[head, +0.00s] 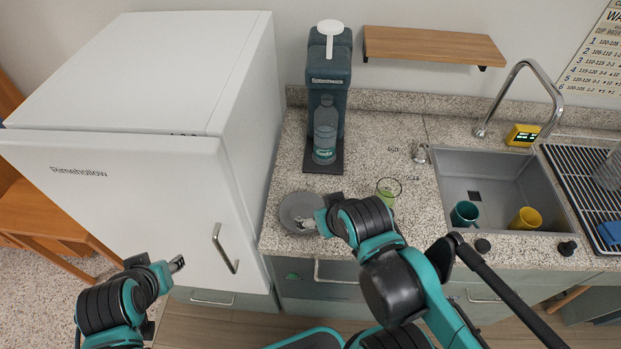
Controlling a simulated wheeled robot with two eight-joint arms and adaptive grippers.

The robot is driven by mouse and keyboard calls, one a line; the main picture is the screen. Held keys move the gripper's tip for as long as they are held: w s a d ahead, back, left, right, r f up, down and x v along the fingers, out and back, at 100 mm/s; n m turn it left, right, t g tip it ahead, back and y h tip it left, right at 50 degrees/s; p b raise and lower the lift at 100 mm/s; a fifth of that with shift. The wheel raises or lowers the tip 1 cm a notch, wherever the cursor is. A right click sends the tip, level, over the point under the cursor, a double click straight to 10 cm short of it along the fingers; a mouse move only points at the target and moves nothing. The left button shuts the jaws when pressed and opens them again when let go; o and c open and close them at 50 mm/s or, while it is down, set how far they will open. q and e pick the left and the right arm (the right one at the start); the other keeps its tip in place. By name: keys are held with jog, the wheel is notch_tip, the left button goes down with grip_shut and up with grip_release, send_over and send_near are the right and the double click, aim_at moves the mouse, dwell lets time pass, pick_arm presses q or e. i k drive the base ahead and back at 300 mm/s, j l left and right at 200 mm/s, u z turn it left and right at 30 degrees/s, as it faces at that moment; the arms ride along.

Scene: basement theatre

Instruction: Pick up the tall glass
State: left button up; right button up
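A clear glass (388,190) with a green tint stands upright on the speckled counter, just beyond my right arm. Another clear glass (608,172) is at the right edge on the drying rack, partly cut off. I cannot tell which is the tall glass. My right gripper (312,222) is over the grey plate (296,204), left of the green-tinted glass and apart from it. Its fingers are small and partly hidden, so their opening is unclear. My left gripper (177,264) is in front of the white fridge, away from both glasses; its finger opening is also unclear.
A dark drink machine (330,72) holds a bottle (325,135). The sink (480,180) contains a teal cup (464,214) and a yellow cup (525,218). A faucet (530,68) arches above it. The white fridge (140,150) stands left. A wooden shelf (432,45) is above the counter.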

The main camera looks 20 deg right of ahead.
aim_at(389, 190)
jog(key=l+z, duration=0.15)
jog(key=z, duration=0.2)
jog(key=l+z, duration=0.2)
jog(key=z, duration=0.15)
jog(key=j+z, duration=0.15)
jog(key=z, duration=0.5)
jog(key=l, duration=0.2)
